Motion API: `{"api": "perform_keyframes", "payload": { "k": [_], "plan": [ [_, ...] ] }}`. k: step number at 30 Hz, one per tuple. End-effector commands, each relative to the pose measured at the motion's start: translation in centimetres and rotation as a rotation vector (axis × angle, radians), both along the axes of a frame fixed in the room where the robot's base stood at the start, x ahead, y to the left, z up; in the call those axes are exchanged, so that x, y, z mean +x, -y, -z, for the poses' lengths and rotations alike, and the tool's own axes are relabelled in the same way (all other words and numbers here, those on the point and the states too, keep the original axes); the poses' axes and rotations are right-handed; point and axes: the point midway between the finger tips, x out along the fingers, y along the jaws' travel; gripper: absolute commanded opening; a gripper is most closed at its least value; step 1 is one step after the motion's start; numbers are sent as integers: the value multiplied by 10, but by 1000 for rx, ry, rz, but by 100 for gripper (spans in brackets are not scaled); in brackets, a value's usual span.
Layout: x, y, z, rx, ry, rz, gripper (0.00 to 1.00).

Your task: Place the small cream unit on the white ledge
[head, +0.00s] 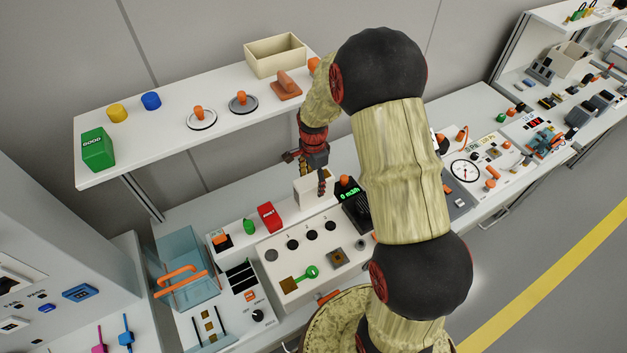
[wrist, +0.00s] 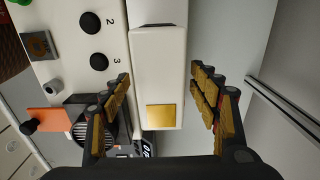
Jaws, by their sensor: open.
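The small cream unit (head: 311,194) is a pale box standing at the back of the console, partly hidden by my gripper. It also shows in the wrist view (wrist: 158,75), with a gold square patch near one end. My gripper (head: 312,178) is open above it. In the wrist view my padded fingers (wrist: 163,103) lie on either side of the unit, with gaps visible. The white ledge (head: 160,138) is the long raised shelf against the wall, above the console.
The ledge carries a green box (head: 97,150), yellow and blue cylinders, two round discs with orange knobs, an orange block and a cream bin (head: 275,55). A red block (head: 269,217) and a black green-lit display (head: 352,203) flank the unit. Bare ledge shows near its front edge.

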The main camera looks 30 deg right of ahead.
Motion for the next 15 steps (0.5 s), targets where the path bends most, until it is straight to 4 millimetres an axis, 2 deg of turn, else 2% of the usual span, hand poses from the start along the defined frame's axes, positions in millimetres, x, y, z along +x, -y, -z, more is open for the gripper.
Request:
{"api": "perform_keyframes", "payload": {
  "k": [8, 11, 15],
  "plan": [
    [1, 0, -6, 0, 2, 0, 61],
    [2, 0, -18, -1, 5, 0, 61],
    [2, 0, -45, -1, 5, 0, 61]
  ]
}}
